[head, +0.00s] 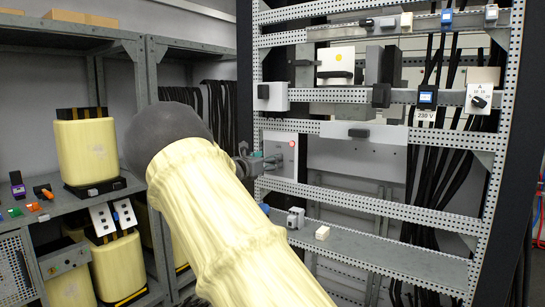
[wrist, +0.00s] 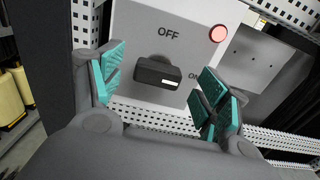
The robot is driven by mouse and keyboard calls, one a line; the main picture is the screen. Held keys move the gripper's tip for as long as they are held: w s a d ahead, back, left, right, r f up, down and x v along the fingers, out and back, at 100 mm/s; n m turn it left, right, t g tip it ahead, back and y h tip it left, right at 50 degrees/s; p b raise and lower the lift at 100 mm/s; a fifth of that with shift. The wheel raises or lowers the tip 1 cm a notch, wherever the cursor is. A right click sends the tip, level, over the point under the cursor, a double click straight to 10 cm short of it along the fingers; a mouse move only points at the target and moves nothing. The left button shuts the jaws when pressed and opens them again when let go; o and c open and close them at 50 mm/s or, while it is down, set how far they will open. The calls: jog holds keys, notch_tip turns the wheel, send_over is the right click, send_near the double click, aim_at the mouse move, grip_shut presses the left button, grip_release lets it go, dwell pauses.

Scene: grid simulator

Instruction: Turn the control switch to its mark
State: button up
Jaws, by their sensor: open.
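The control switch is a dark knob (wrist: 156,72) on a light grey plate (wrist: 135,30) in the wrist view. "OFF" is printed above it and "ON" to its right, partly covered by a finger. The knob lies roughly level, with its white line at the right end, close to "ON". My gripper (wrist: 163,63) is open, with teal pads on both sides of the knob and a visible gap on each side. In the head view my gripper (head: 252,162) is at the left of the same plate (head: 283,148); the knob is hard to make out there.
A red lamp (wrist: 219,33) sits at the plate's upper right. The perforated metal rack (head: 390,210) carries other switch boxes, such as a white one with a black knob (head: 479,98), and black cables. Shelves with yellow-wrapped units (head: 86,150) stand at left.

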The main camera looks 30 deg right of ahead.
jog(key=shift+p+x, duration=0.3)
jog(key=shift+x, duration=1.15)
jog(key=c, duration=1)
